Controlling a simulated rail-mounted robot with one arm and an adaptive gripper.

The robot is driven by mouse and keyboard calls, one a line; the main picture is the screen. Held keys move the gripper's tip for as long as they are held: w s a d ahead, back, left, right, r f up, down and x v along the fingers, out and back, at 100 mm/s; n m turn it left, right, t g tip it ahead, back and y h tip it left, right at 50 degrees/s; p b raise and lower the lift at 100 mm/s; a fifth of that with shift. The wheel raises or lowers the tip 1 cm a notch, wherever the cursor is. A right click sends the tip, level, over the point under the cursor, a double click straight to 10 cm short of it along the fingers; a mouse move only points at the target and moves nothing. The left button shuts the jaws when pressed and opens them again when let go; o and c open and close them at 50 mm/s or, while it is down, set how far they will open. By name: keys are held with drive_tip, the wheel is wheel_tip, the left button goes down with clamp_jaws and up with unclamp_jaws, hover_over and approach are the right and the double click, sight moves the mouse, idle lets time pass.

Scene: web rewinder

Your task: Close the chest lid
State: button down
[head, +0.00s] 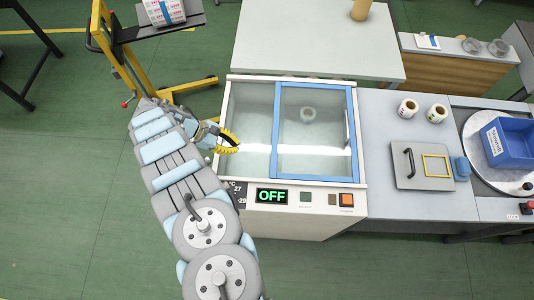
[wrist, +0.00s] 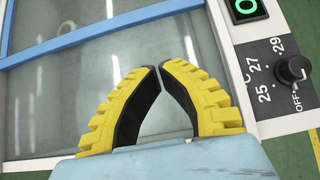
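The chest (head: 224,165) is a white box with a pale interior. Its blue-framed clear lid (head: 316,178) lies over the right half of the top. The left half has no blue frame; I cannot tell whether it is open or glazed. A pale round thing (head: 308,114) shows through the lid. My gripper (head: 236,142) is over the chest's left edge, left of the lid frame. In the wrist view my gripper (wrist: 160,67) has its yellow and black fingertips drawn together, with nothing visible between them. The blue frame bar (wrist: 100,31) lies beyond the fingertips, apart from them.
The chest's front panel has an OFF display (head: 271,197), buttons and a knob (wrist: 294,69). A grey table (head: 320,38) stands behind. A counter at the right holds two rolls (head: 408,108), a handled plate (head: 410,176) and a blue bin (head: 508,142). A yellow-framed stand (head: 103,30) is at the back left.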

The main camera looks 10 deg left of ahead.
sight(278, 158)
drive_tip(key=p+x, duration=0.1)
drive_tip(key=x, duration=0.9)
drive_tip(key=shift+s, duration=0.1)
drive_tip(key=d, duration=0.1)
drive_tip(key=d+p, duration=0.1)
drive_tip(key=shift+w+d+r, duration=0.2)
drive_tip(key=shift+d, duration=0.2)
drive_tip(key=shift+d+f+p, duration=0.1)
drive_tip(key=shift+d+p, duration=0.3)
drive_tip(key=shift+d, duration=0.15)
drive_tip(key=shift+d, duration=0.15)
drive_tip(key=shift+w+d+p, duration=0.2)
drive_tip(key=shift+d+p, duration=0.1)
drive_tip(key=shift+d, duration=1.3)
drive_tip(key=shift+a, duration=0.1)
